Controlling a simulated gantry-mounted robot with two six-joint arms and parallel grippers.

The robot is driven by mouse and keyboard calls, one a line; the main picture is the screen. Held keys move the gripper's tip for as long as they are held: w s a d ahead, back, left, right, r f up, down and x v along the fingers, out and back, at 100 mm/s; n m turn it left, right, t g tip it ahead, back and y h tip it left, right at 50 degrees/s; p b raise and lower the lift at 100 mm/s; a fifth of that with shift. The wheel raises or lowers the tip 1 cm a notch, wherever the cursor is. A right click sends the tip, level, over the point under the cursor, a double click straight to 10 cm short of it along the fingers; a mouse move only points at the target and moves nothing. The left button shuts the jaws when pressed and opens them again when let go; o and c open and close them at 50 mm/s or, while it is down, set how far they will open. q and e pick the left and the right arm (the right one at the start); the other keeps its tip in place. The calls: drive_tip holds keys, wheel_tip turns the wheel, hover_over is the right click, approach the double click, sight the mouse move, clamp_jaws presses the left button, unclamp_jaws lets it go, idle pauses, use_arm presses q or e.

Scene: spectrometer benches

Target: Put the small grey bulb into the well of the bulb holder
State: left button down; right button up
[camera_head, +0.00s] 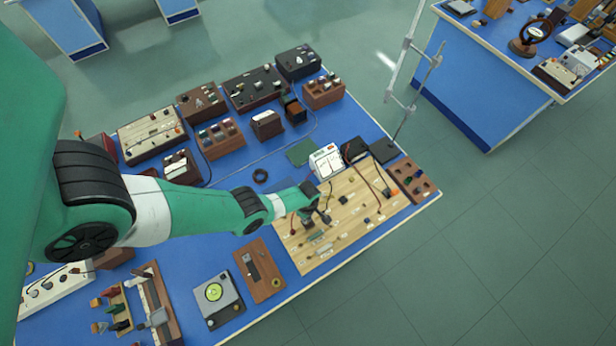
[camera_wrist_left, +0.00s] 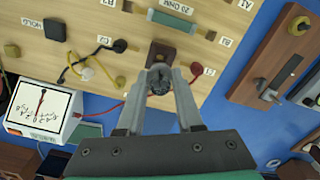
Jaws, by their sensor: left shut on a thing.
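My left gripper (camera_wrist_left: 160,78) is shut on the small grey bulb (camera_wrist_left: 158,85), whose dark rounded end shows between the fingertips in the left wrist view. The bulb holder looks to be the dark brown block (camera_wrist_left: 161,53) just beyond the fingertips, on the wooden board (camera_wrist_left: 205,75). The fingertips overlap the block's near side in the picture, so its well is hidden and I cannot tell the gap between bulb and holder. In the head view my left gripper (camera_head: 312,212) is low over the left part of the wooden board (camera_head: 345,228); the bulb is too small to make out there.
On the board stand a green resistor (camera_wrist_left: 178,23), a black-capped terminal (camera_wrist_left: 120,46), a red-capped terminal (camera_wrist_left: 196,68) and wires. A white meter (camera_head: 326,162) stands at the board's back edge. A brown wooden panel (camera_head: 260,270) lies to the board's left.

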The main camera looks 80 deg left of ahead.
use_arm(q)
drive_tip(key=shift+f+b, duration=2.05)
drive_tip(key=shift+f, duration=0.3)
drive_tip(key=shift+c, duration=2.4)
unclamp_jaws()
drive_tip(key=shift+r, duration=0.15)
